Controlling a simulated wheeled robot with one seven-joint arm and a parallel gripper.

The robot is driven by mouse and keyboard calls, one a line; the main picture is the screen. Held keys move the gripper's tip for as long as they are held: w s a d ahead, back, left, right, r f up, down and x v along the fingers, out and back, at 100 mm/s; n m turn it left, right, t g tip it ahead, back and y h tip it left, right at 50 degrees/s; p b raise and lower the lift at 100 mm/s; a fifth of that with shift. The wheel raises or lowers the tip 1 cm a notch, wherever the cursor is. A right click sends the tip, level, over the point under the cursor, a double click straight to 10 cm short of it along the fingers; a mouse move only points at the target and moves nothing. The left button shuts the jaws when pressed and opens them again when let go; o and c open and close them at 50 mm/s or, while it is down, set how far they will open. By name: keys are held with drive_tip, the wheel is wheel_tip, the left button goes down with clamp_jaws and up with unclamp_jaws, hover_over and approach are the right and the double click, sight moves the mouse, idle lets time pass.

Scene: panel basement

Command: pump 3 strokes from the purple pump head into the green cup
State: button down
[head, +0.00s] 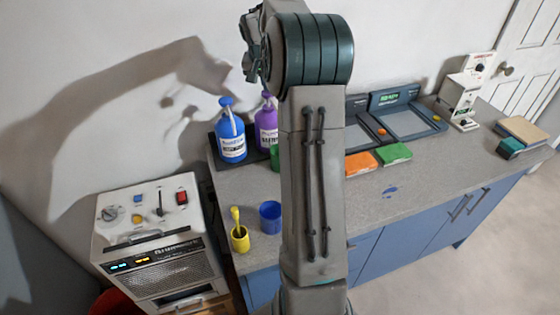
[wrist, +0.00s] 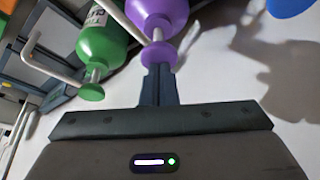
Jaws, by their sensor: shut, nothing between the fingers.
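The purple bottle (head: 266,128) stands at the back of the counter, partly behind my arm. Its purple pump head (wrist: 158,55) is right at the fingertips of my gripper (wrist: 158,72) in the wrist view. My gripper is shut and empty, its closed fingers pointing at the pump head; I cannot tell whether they touch it. A green bottle (wrist: 101,42) with a green pump head stands beside the purple one; a green sliver (head: 275,157) shows next to my arm in the head view. I see no green cup; my arm hides part of the counter.
A blue pump bottle (head: 231,145) stands left of the purple one. A blue cup (head: 270,217) and a yellow cup (head: 240,240) with a yellow utensil stand near the counter's left front. Scales (head: 405,120) and orange (head: 360,163) and green (head: 394,154) blocks lie right of my arm.

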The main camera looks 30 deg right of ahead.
drive_tip(key=shift+f+b, duration=0.75)
drive_tip(key=shift+f, duration=0.5)
drive_tip(key=shift+r+p, duration=1.3)
drive_tip(key=shift+r, duration=0.6)
drive_tip(key=shift+f, duration=0.15)
